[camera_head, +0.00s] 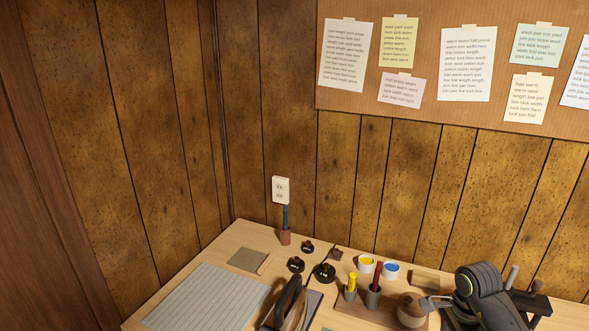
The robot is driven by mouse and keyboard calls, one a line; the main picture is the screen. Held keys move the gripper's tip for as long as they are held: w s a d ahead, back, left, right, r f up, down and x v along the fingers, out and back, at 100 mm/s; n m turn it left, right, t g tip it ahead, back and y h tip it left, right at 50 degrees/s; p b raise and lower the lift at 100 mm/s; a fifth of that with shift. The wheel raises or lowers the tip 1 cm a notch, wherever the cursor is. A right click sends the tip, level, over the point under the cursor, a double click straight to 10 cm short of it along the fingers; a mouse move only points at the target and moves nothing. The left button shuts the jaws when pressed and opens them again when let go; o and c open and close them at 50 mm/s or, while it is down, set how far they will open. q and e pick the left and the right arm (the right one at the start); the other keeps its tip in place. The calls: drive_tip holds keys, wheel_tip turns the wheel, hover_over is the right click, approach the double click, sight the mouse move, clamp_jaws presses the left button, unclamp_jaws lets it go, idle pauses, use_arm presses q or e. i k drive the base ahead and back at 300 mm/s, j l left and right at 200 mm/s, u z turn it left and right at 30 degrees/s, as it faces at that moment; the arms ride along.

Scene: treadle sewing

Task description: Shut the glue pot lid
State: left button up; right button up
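A small round brown pot (410,311) with a knob-like top stands near the bottom of the head view, right of centre; it looks like the glue pot. It is small and partly cut off, and I cannot tell whether its lid is open or shut. My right gripper (433,304) comes in from the lower right, a dark, bulky body with grey fingers close beside the pot. I cannot tell whether the fingers touch it or how far apart they are. My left gripper is not in view.
Left of the pot are holders with a yellow (351,283) and a red tool (377,275). Behind them stand a yellow-topped (366,264) and a blue-topped cup (391,270). Black weights (324,272), a dark-handled iron-like object (287,303) and a grey ruled sheet (207,298) lie leftward.

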sight(407, 303)
drive_tip(key=k, duration=0.85)
